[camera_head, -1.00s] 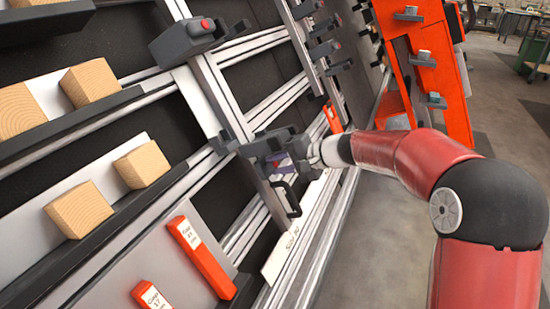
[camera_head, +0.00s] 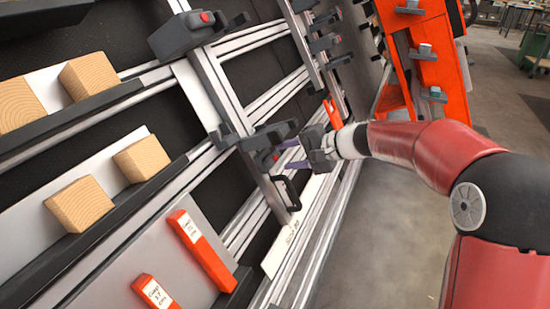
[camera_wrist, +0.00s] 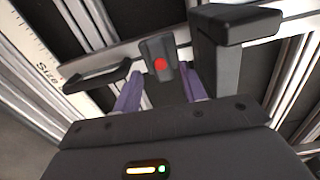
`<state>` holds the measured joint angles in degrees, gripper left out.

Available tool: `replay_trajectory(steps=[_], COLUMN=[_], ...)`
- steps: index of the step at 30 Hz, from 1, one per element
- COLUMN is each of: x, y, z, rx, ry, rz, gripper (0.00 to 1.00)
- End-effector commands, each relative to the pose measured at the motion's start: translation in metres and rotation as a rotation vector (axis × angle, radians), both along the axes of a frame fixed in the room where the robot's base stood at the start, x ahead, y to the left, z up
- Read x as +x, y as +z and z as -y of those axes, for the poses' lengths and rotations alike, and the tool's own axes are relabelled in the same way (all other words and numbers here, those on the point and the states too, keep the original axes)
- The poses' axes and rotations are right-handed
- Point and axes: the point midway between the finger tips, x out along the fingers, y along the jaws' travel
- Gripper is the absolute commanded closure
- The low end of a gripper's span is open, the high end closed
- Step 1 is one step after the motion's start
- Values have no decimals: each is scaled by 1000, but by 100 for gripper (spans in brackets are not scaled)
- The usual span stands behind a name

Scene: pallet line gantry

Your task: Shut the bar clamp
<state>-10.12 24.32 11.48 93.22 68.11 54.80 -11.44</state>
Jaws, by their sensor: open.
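The bar clamp (camera_head: 264,152) is a dark grey body with a red button, mounted on an upright bar of the wall frame in the head view. In the wrist view its red-dotted block (camera_wrist: 160,58) lies just beyond my fingertips, with a larger dark jaw block (camera_wrist: 232,40) to its right. A gap shows between the two blocks. My gripper (camera_head: 291,155) is to the right of the clamp, its purple fingers pointing at it. In the wrist view my gripper (camera_wrist: 162,88) is open and empty, its fingers on either side below the red dot. Contact cannot be told.
A black handle (camera_head: 288,190) sits below the clamp, beside a white size scale (camera_head: 284,240). Another grey clamp-like block (camera_head: 185,35) is higher left. Wooden blocks (camera_head: 80,204) and orange labelled bars (camera_head: 203,250) rest on the left shelves. Open floor lies at right.

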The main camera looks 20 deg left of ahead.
Motion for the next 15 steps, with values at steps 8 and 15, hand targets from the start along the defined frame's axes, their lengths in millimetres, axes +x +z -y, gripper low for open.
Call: replay_trajectory(steps=[8,15], x=[-2,-4], y=[17,26], z=[30,47], rx=[0,0], ry=[-3,-1], rz=[1,0], gripper=[58,58])
